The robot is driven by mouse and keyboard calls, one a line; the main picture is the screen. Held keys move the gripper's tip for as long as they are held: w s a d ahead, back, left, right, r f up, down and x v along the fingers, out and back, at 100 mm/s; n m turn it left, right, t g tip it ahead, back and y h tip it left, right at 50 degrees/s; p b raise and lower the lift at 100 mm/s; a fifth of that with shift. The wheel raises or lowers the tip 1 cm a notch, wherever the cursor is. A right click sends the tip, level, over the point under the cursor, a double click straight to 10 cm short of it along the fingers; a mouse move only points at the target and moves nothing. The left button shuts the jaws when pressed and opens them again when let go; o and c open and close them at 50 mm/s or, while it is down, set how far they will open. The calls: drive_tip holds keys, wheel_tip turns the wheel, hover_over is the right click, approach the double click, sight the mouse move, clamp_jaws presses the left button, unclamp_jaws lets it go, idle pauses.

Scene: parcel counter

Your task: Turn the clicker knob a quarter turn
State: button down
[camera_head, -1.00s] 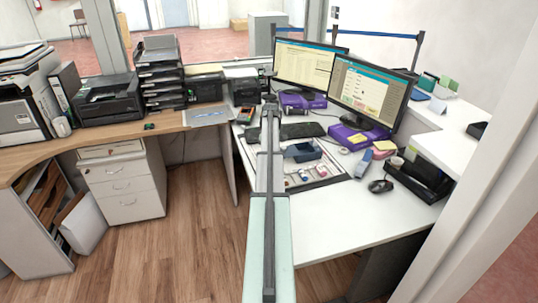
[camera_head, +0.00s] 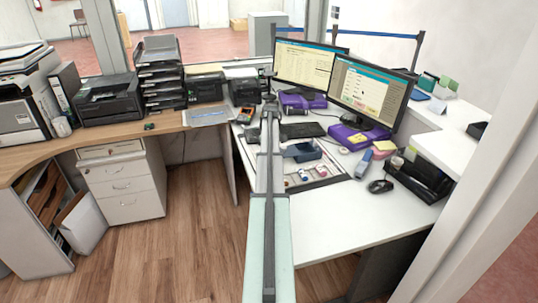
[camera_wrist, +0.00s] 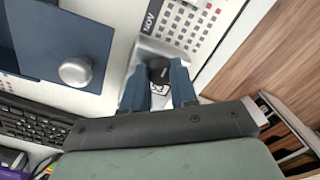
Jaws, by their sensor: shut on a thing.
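In the wrist view, my gripper (camera_wrist: 158,68) has its two blue fingers on either side of a small dark knob (camera_wrist: 160,74), shut on it. The knob stands on a silver-grey body, which I take for the clicker (camera_wrist: 160,47). The fingers cover part of this body, and the knob's turn angle is hard to read. In the head view, my arm reaches over the white desk, and the knob and fingertips cannot be made out.
A dark blue box (camera_wrist: 40,40) with a round silver knob (camera_wrist: 75,72) is left of my fingers in the wrist view. The white desk front (camera_head: 345,215) is clear.

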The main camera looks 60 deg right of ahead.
drive_tip(key=shift+m, duration=0.3)
drive_tip(key=m, duration=0.3)
drive_tip(key=shift+m, duration=0.4)
drive_tip(key=m, duration=0.4)
drive_tip(key=shift+a, duration=0.1)
drive_tip(key=m, duration=0.5)
drive_tip(key=shift+t, duration=0.3)
drive_tip(key=m, duration=0.4)
drive_tip(key=shift+m+h, duration=0.4)
drive_tip(key=c, duration=0.9)
unclamp_jaws()
